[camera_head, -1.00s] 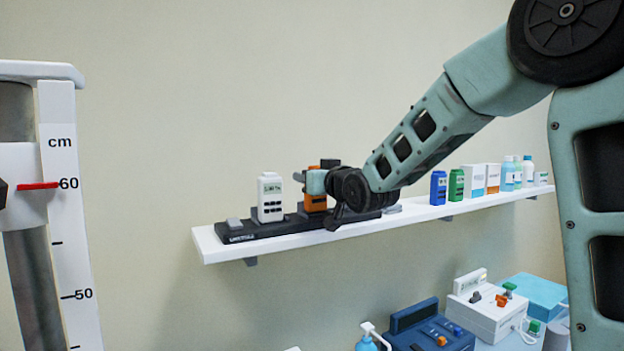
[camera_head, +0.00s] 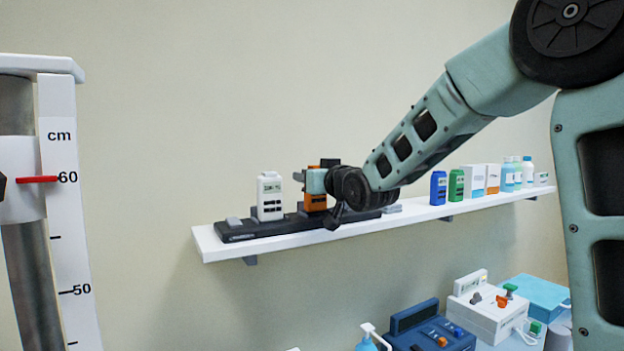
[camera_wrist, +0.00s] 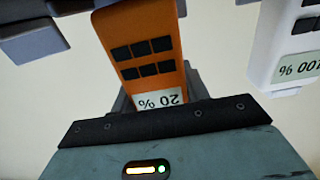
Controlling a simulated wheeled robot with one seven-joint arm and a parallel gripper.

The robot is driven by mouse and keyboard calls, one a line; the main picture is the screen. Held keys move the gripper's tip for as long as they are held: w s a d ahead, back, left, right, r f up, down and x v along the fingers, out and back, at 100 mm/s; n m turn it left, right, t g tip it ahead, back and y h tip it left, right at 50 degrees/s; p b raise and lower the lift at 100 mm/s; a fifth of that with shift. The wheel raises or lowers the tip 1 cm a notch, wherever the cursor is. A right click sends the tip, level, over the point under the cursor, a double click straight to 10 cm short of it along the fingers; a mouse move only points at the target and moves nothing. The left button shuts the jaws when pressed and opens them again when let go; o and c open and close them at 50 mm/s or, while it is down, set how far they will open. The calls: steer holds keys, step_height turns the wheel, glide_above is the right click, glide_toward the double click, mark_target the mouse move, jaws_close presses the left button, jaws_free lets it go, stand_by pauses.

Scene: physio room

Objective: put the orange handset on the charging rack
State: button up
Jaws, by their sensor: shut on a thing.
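The orange handset (camera_head: 315,203) stands upright at the middle of the black charging rack (camera_head: 238,233), right of the white handset. My gripper (camera_head: 316,184) is shut on its upper part, reaching in from the right. In the wrist view the orange handset (camera_wrist: 143,45) shows dark keys and an upside-down "20 %" label between grey fingers (camera_wrist: 160,92). Its lower end meets or hovers just over the rack; I cannot tell whether it is fully seated. My wrist hides part of the rack's right side.
A white handset (camera_head: 269,196) stands in the rack's left part. The white shelf (camera_head: 215,249) also bears a blue device (camera_head: 438,188), a green one (camera_head: 456,186), boxes and bottles at right. A height scale (camera_head: 68,210) stands at far left. Equipment lies below.

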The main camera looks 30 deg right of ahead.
steer(key=shift+f+b, duration=0.4)
steer(key=shift+b, duration=0.15)
stand_by(0.8)
stand_by(0.3)
steer(key=o, duration=1.1)
steer(key=shift+o, duration=0.2)
steer(key=shift+s, duration=0.1)
